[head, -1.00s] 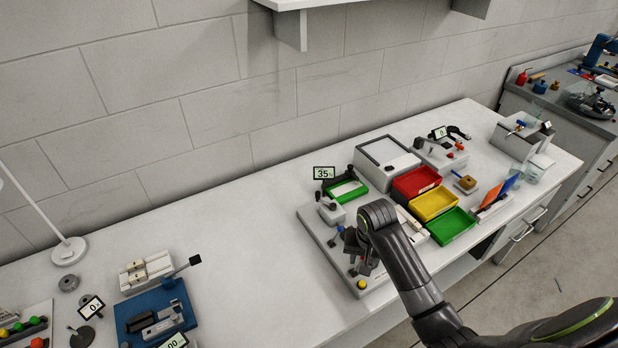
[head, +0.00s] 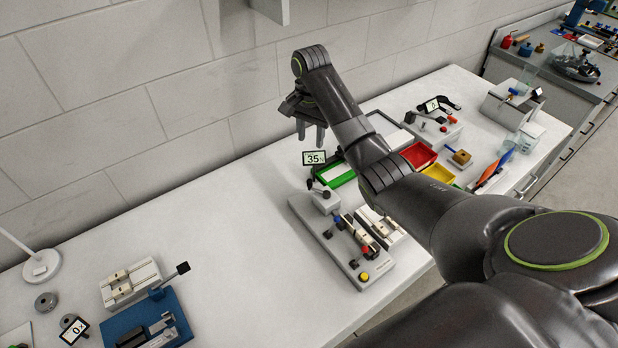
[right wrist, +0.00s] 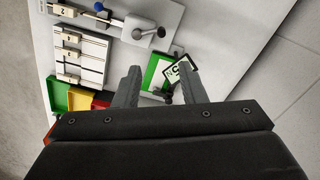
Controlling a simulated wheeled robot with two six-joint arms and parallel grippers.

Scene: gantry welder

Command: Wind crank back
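The grey gantry welder (head: 335,240) lies on the white bench, with a blue, a red and a yellow knob on it. At its far end a pale block (head: 322,203) carries a small dark crank (head: 318,188); the crank also shows in the right wrist view (right wrist: 149,32). My right gripper (head: 311,138) is open and empty, up above the bench behind the welder, apart from the crank. In the right wrist view its two fingers (right wrist: 158,77) stand wide apart over the green tray and the display. My left gripper is out of view.
Red (head: 419,155) and yellow (head: 438,173) bins sit right of my forearm. A blue-based fixture (head: 120,328) is at the front left. The bench between it and the welder is clear.

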